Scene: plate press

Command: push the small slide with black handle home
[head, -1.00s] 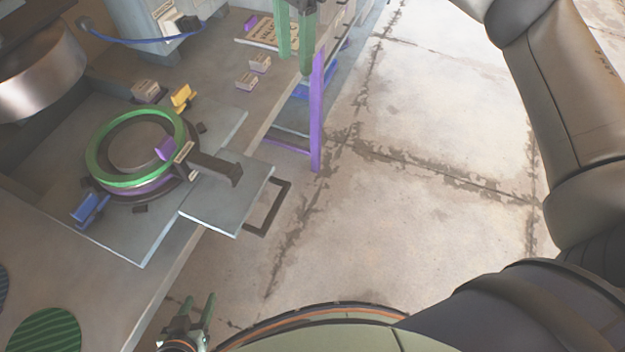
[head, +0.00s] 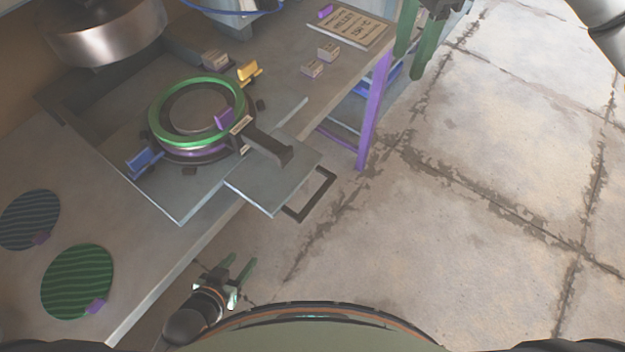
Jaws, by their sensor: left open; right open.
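The small slide (head: 272,186) is a flat grey plate sticking out past the table's front edge. Its black handle (head: 327,190), an open rectangular loop, hangs out over the floor. A black arm-like bar lies above the slide, running from the green ring. My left gripper (head: 240,261) is open and empty, low in front of the table, below and left of the slide and apart from it. My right gripper (head: 416,62) is open and empty at the top, beyond the purple table leg, well apart from the handle.
A green ring (head: 154,128) sits on a base with blue (head: 140,162) and yellow (head: 248,72) clamps around it. Two ridged discs, dark (head: 28,220) and green (head: 75,285), lie at left. A purple leg (head: 374,115) stands right of the handle. The floor at right is clear.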

